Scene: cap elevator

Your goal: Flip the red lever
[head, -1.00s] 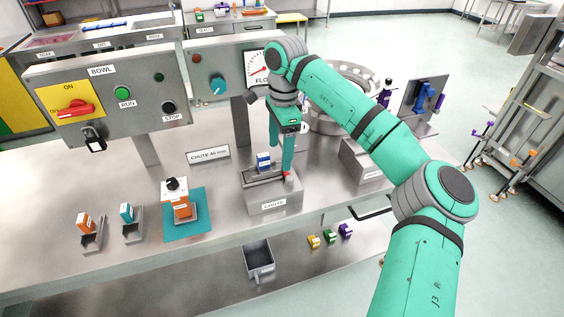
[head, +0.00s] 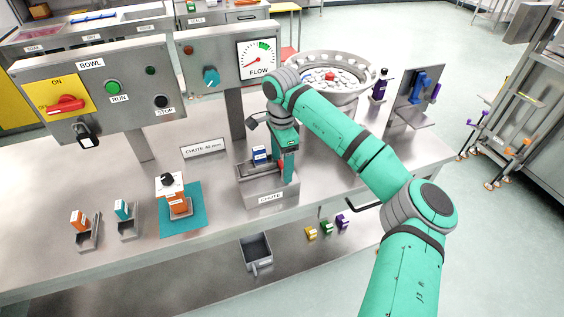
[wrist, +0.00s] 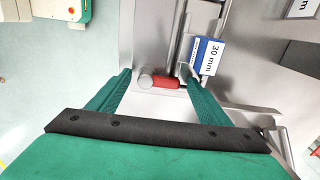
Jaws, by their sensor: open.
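A short red lever (wrist: 163,82) with a grey round end (wrist: 145,80) shows in the wrist view, at the near end of the chute slot. My gripper (wrist: 155,73) is open, its two green fingers on either side of the lever; I cannot tell whether either touches it. A red rotary handle (head: 66,104) also sits on the yellow plate of the bowl panel.
A blue block marked 30 mm (wrist: 208,56) stands close beside one finger; it also shows in the head view (head: 261,154). The gauge panel (head: 226,60) and bowl feeder (head: 338,76) stand behind.

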